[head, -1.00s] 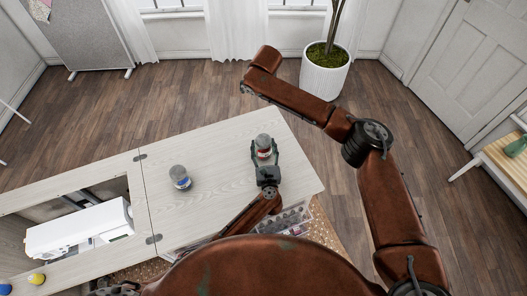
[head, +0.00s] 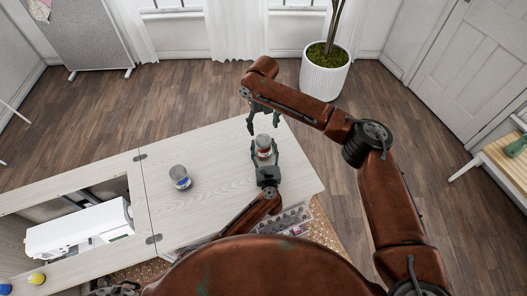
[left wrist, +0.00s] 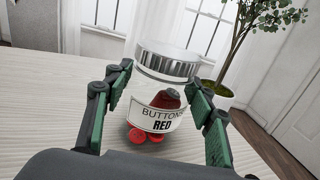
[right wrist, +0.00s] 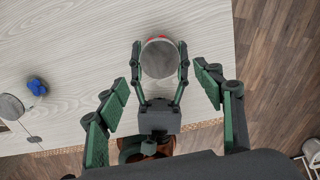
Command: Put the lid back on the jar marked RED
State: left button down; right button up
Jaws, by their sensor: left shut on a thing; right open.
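The clear jar marked RED (left wrist: 160,110), with red buttons inside, stands upright on the pale cabinet top. Its grey metal lid (right wrist: 160,58) sits level on its mouth; I cannot tell whether it is tight. The lid's ribbed edge also shows in the left wrist view (left wrist: 167,62). My left gripper (head: 265,154) is shut around the jar's body. My right gripper (head: 264,125) is open and empty, pointing down just above the jar and lid. In the right wrist view its fingers spread on both sides of the jar and left fingers.
Another lidded jar (head: 180,178) with blue contents stands left on the cabinet top (head: 215,150). A white sewing machine (head: 78,228) lies in the recess further left. A clear tray of small items (head: 290,220) is at the near edge. The cabinet's right edge is close to the jar.

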aim_at(263, 140)
notch_tip(263, 140, down, 7)
jog(key=shift+f, duration=0.2)
dwell(0.4)
